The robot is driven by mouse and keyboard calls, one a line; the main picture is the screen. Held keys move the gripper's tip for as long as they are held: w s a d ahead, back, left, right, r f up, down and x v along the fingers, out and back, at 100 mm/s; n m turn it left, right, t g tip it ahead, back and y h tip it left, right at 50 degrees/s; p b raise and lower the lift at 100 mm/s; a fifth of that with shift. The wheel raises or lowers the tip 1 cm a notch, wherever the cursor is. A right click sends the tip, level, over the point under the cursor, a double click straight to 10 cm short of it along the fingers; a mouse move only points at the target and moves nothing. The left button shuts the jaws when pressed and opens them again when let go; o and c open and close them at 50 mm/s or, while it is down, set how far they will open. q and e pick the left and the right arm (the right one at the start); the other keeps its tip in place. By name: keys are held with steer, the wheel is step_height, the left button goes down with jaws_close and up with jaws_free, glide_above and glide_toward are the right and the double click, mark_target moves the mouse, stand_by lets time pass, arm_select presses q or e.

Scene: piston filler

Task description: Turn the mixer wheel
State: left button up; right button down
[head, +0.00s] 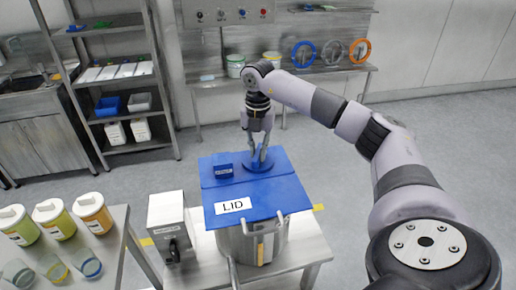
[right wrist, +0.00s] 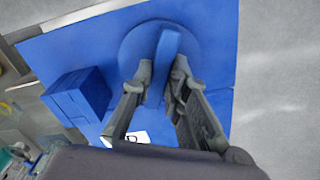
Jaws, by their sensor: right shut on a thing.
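A blue disc (head: 259,170) with a raised bar across it, which looks like the mixer wheel, sits on the blue lid (head: 270,190) marked "LID". The lid covers a steel vessel (head: 240,245) on a table. My right gripper (head: 261,156) points down at the disc from above. In the right wrist view the gripper (right wrist: 163,75) has its two fingers on either side of the blue bar (right wrist: 168,50), shut on it. The fingers hide part of the bar and disc. My left gripper is not in view.
A small blue block (head: 223,170) stands on the lid beside the disc. A grey box (head: 170,225) stands left of the vessel. Lidded jars (head: 95,213) and cups are on the left table. Blue, grey and orange rings (head: 360,50) are at the back bench.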

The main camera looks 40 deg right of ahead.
mark_target(258, 152)
steer(key=shift+w+r+m, duration=0.1)
steer(key=shift+m, duration=0.6)
steer(key=c, duration=1.6)
jaws_free()
steer(key=shift+o, duration=0.2)
step_height(258, 152, up, 12)
